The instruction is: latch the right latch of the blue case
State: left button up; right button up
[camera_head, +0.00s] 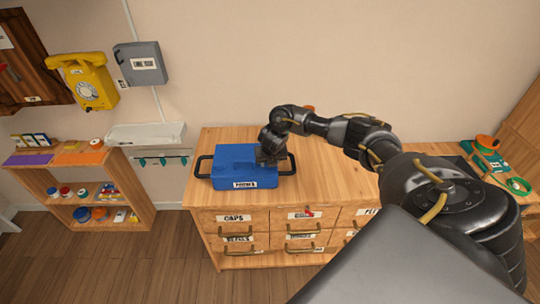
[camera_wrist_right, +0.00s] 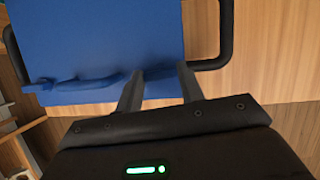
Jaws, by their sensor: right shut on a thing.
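The blue case (camera_head: 228,158) lies closed on the wooden cabinet, with a dark loop handle on each side and a white label on its front. In the right wrist view the blue case (camera_wrist_right: 115,35) fills the upper left, with a blue carrying handle (camera_wrist_right: 75,83) along its edge. My right gripper (camera_head: 268,160) is over the right part of the case. In the right wrist view its fingers (camera_wrist_right: 160,75) reach the case's edge, right of the carrying handle, and are shut on a part there. The right latch cannot be made out at the fingertips. My left gripper is out of view.
The case stands on a cabinet (camera_head: 335,180) with labelled drawers. The top right of the case is close to its dark side handle (camera_wrist_right: 226,40). A yellow phone (camera_head: 85,82) and a grey box (camera_head: 141,63) hang on the wall. Shelves (camera_head: 70,185) stand at left.

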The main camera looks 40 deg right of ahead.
jog(key=shift+a+m+p, duration=0.1)
jog(key=shift+m+p, duration=0.3)
jog(key=shift+m, duration=0.2)
jog(key=o, duration=1)
jog(key=shift+w+g, duration=0.1)
jog(key=shift+g, duration=0.2)
